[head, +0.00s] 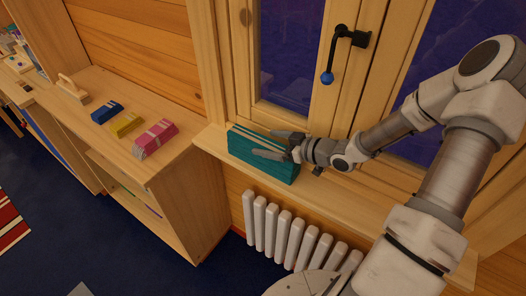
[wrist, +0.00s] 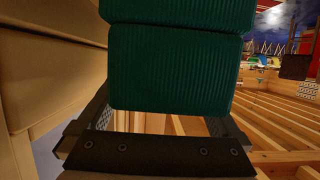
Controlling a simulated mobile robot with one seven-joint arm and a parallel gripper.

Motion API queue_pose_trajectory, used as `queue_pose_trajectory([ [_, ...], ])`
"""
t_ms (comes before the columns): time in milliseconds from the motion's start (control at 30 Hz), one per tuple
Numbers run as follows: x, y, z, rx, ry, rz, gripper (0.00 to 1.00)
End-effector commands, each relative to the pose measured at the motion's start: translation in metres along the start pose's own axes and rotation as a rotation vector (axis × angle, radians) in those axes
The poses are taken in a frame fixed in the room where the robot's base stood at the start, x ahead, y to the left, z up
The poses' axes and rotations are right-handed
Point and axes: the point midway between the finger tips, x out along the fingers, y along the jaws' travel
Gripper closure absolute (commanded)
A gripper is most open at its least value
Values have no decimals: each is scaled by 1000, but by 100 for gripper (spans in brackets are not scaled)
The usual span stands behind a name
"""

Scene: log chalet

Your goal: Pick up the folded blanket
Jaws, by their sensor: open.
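The folded blanket (head: 251,158) is a teal, ribbed block with pale stripes on top. It stands on the wooden window sill (head: 340,190) in the head view. My gripper (head: 268,144) is at its right end, with its fingers spread at the blanket's upper part. In the wrist view the blanket (wrist: 178,70) fills the upper middle, with a crease across it. My open fingers show low on either side of it. I cannot tell whether either finger touches it.
A wooden cabinet (head: 165,175) left of the sill bears blue (head: 107,112), yellow (head: 125,125) and pink (head: 155,139) striped bundles. A window handle (head: 341,50) hangs above my gripper. A white radiator (head: 283,232) is below the sill.

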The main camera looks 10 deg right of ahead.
Motion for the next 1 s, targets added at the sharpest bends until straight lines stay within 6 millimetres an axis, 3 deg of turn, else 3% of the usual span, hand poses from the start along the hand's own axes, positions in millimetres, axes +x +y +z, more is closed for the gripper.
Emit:
queue_pose_trajectory([
  [200, 25, 0, 0, 0, 0, -1, 0],
  [467, 26, 0, 0, 0, 0, 1, 2],
  [900, 26, 0, 0, 0, 0, 1, 80],
  [1000, 26, 0, 0, -1, 1, 1, 80],
])
